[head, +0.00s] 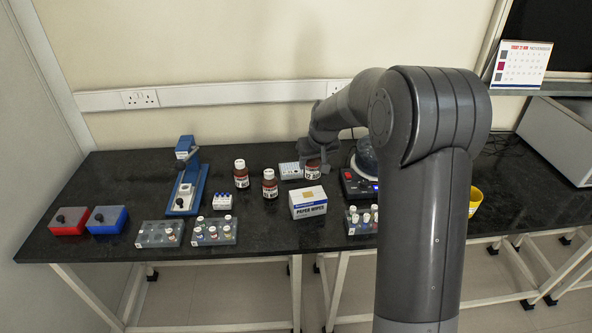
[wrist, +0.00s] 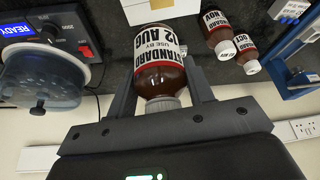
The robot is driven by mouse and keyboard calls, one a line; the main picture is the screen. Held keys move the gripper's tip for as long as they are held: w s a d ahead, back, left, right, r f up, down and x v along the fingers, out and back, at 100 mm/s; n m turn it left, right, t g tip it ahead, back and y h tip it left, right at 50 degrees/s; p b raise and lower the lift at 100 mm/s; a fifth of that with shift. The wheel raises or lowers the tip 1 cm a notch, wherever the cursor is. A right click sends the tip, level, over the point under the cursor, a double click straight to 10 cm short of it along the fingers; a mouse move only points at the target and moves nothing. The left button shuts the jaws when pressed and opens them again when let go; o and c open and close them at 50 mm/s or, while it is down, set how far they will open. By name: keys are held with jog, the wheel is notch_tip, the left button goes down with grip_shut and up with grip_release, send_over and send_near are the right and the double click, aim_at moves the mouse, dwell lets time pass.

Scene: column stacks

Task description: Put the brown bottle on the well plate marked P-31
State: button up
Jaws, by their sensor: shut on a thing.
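My gripper (head: 314,158) is shut on a brown bottle (head: 312,171) with a red and white label. In the wrist view the bottle (wrist: 160,70) sits between my two fingers (wrist: 160,88), white cap towards the palm. Its label reads STANDARD 12 AUG. In the head view a pale well plate (head: 290,171) lies just left of the held bottle; its marking is not legible. Whether the bottle touches the bench or the plate cannot be told. Two other brown bottles (head: 241,174) (head: 270,184) stand further left, labelled NOV and OCT in the wrist view.
A paper wipes box (head: 308,203) stands in front of the held bottle. Vial racks (head: 214,231), a blue stand (head: 186,185) and red and blue boxes (head: 106,220) occupy the left. The back-left bench is clear.

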jog(key=w+d+r, duration=0.1)
jog(key=w+d, duration=0.6)
jog(key=w, duration=0.2)
send_over(297, 172)
jog(key=shift+w+d+f, duration=0.1)
jog(key=shift+f, duration=5.35)
jog(key=shift+f, duration=0.15)
jog(key=o, duration=1.1)
